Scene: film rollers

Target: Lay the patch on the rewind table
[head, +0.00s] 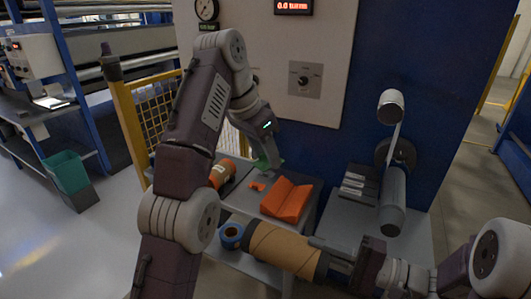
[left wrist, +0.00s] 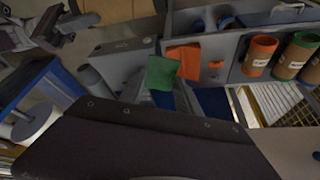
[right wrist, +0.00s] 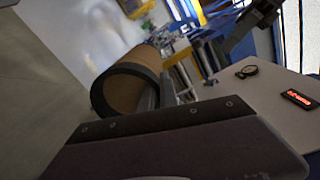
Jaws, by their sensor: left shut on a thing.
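A small green patch (left wrist: 162,72) hangs from my left gripper (left wrist: 172,92), which is shut on it. In the head view the patch (head: 262,162) is in the air just behind the orange cradle, near the grey tabletop (head: 239,199). My right gripper (head: 335,254) is at the right end of a large brown roll (head: 285,249). In the right wrist view the roll's dark end (right wrist: 112,92) is close behind the fingers (right wrist: 160,95). I cannot tell whether they touch it or how far they are apart. Which surface is the rewind table is unlabelled.
The orange V-shaped cradle (head: 287,201) and a small orange piece (head: 257,187) sit on the grey top. Silver rollers (head: 393,200) stand at the right. A yellow mesh fence (head: 152,108) and blue cabinet bound the back.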

